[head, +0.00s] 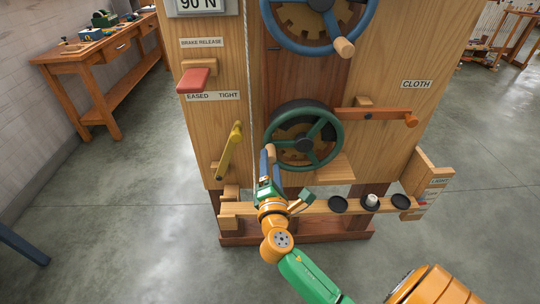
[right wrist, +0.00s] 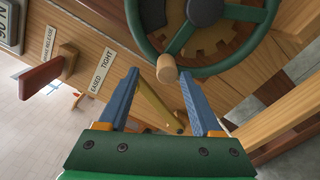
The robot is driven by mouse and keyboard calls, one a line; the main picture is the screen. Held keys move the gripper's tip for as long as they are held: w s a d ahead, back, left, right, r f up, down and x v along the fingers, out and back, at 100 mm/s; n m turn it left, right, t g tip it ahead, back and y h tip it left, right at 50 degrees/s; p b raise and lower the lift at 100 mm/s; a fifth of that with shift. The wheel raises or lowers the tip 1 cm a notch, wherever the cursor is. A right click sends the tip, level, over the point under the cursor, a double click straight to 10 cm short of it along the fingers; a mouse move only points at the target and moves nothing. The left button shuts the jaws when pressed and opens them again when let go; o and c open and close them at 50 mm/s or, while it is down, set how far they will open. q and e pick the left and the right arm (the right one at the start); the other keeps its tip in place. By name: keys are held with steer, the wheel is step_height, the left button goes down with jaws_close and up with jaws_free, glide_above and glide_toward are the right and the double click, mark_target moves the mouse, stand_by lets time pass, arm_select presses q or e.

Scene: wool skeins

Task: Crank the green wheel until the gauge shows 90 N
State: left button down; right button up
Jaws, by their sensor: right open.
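The green wheel (head: 338,138) is mounted on the wooden front in the head view; its wooden crank knob (head: 270,151) is at the lower left of the rim. The gauge (head: 198,4) at the top left reads 90 N; its upper part is cut off. My right gripper (head: 268,158) is at the knob, with its fingers pointing up. In the right wrist view the wheel rim (right wrist: 217,66) fills the top, and the knob (right wrist: 167,72) shows between the fingertips of the open right gripper (right wrist: 158,73). Gaps show beside the knob. My left gripper is not in view.
A blue wheel (head: 267,22) with its own knob is above. A yellow lever (head: 228,152), a red brake release (head: 194,81) and an orange bar (head: 375,114) flank the green wheel. A low shelf (head: 318,207) holds dark dishes. Open floor lies on both sides.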

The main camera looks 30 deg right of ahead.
steer(key=v, duration=0.2)
steer(key=shift+s+a, duration=0.1)
steer(key=shift+s, duration=0.2)
steer(key=shift+c, duration=0.5)
steer(key=f+n+b, duration=0.2)
steer(key=f, duration=0.1)
steer(key=s+f+n+b, duration=0.1)
steer(key=f+n+b, duration=0.1)
steer(key=f, duration=0.1)
steer(key=f+n+h+b, duration=0.1)
steer(key=f+n+b, duration=0.1)
steer(key=f+b, duration=0.1)
steer(key=shift+s+f+t, duration=0.1)
steer(key=shift+s+t, duration=0.15)
steer(key=shift+t, duration=0.15)
steer(key=c, duration=0.7)
steer(key=n, duration=0.1)
steer(key=f+n+b, duration=0.1)
steer(key=s+f+n+t+b, duration=0.1)
steer(key=n, duration=0.1)
steer(key=shift+a+f, duration=0.2)
steer(key=shift+a, duration=0.15)
jaws_close()
steer(key=w+d+r+n+p, duration=0.2)
steer(key=w+d+r+p, duration=0.2)
steer(key=w+r, duration=0.3)
steer(key=shift+w+d+t, duration=0.25)
steer(key=shift+w+t, duration=0.15)
steer(key=shift+w, duration=0.05)
